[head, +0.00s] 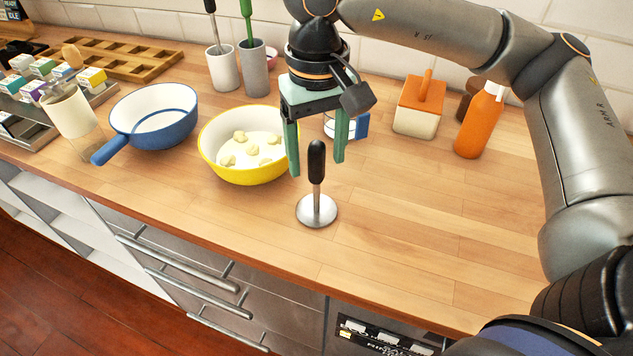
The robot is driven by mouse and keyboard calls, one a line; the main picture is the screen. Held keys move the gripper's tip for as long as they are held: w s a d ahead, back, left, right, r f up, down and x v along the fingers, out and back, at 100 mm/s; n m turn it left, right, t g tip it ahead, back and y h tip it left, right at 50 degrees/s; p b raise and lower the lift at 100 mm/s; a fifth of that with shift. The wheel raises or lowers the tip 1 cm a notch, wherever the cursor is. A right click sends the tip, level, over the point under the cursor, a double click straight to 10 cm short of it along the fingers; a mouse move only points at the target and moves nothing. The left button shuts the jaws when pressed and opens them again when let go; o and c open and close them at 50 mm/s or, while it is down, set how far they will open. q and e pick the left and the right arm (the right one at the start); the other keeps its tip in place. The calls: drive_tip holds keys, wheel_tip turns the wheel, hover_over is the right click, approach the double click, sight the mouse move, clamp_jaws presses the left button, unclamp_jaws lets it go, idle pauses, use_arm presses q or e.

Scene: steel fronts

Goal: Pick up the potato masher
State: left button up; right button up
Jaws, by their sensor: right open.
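The potato masher (316,190) stands upright on the wooden counter, with a black handle on top and a round metal disc at the bottom. My right gripper (316,168) has green fingers pointing down. It is open, with one finger to each side of the black handle in the picture. I see no clear contact between the fingers and the handle, and cannot tell whether the handle lies between them in depth. My left gripper does not show.
A yellow bowl (247,177) with pale chunks stands left of the masher, and a blue pan (155,140) further left. Utensil holders (253,75), an orange-lidded box (415,120) and an orange bottle (480,125) stand behind. The counter right of the masher is clear.

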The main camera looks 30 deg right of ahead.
sight(317, 181)
drive_tip(key=shift+f, duration=1.25)
clamp_jaws()
